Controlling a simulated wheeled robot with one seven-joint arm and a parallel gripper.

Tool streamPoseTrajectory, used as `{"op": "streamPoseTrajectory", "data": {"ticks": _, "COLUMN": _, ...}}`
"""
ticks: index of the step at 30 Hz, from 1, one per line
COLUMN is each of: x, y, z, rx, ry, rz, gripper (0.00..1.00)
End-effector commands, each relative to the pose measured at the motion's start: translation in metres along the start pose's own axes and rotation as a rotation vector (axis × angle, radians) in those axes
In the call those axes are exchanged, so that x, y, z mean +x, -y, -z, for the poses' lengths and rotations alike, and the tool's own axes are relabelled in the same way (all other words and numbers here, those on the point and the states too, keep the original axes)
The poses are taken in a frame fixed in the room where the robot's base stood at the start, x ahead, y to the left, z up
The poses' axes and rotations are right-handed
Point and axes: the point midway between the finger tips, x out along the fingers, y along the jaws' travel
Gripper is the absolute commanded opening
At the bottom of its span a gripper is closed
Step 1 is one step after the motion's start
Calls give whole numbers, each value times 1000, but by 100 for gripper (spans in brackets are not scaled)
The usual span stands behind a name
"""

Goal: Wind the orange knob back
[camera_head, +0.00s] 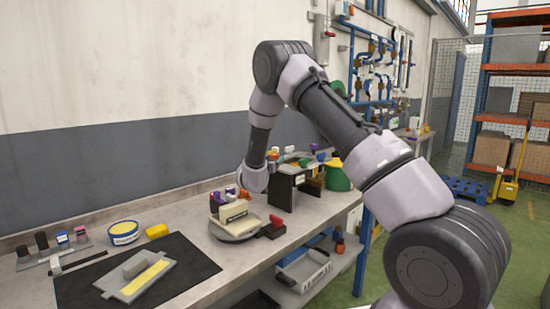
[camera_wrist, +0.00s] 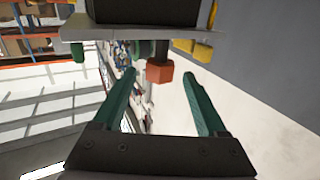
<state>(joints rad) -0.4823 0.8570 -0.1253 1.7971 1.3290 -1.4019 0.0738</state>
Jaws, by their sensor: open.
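The orange knob (camera_wrist: 159,71) is a faceted block on a short dark stem below a grey plate (camera_wrist: 230,33) in the wrist view. In the head view, an orange piece (camera_head: 272,155) by the top of a black stand (camera_head: 281,192) appears to be this knob. My gripper (camera_wrist: 155,76) has two green fingers spread wide, with nothing held. The knob shows between the two fingertips in the picture, with a gap on each side. I cannot tell whether it is level with the tips or beyond them. My wrist hides the fingers in the head view.
A round turntable (camera_head: 237,236) with a cream block stands on the bench (camera_head: 190,265) left of the stand. A black mat (camera_head: 80,290) with a grey tray lies front left. A green bin (camera_head: 340,180) stands right of the stand. Wall pipes (camera_head: 372,60) rise behind.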

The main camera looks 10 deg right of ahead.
Motion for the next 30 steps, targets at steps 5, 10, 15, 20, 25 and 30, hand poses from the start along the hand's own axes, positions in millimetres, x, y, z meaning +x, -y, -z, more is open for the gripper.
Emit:
{"op": "streamPoseTrajectory", "data": {"ticks": 5, "x": 29, "y": 0, "z": 0, "rx": 2, "ry": -1, "rz": -1, "gripper": 75}}
{"op": "streamPoseTrajectory", "data": {"ticks": 10, "x": 42, "y": 0, "z": 1, "rx": 2, "ry": 0, "rz": 0, "gripper": 75}}
{"op": "streamPoseTrajectory", "data": {"ticks": 15, "x": 44, "y": 0, "z": 0, "rx": 1, "ry": 0, "rz": 1, "gripper": 75}}
{"op": "streamPoseTrajectory", "data": {"ticks": 20, "x": 44, "y": 0, "z": 1, "rx": 1, "ry": 0, "rz": 1, "gripper": 67}}
{"op": "streamPoseTrajectory", "data": {"ticks": 25, "x": 44, "y": 0, "z": 1, "rx": 1, "ry": 0, "rz": 1, "gripper": 2}}
{"op": "streamPoseTrajectory", "data": {"ticks": 30, "x": 44, "y": 0, "z": 1, "rx": 0, "ry": 0, "rz": 5, "gripper": 0}}
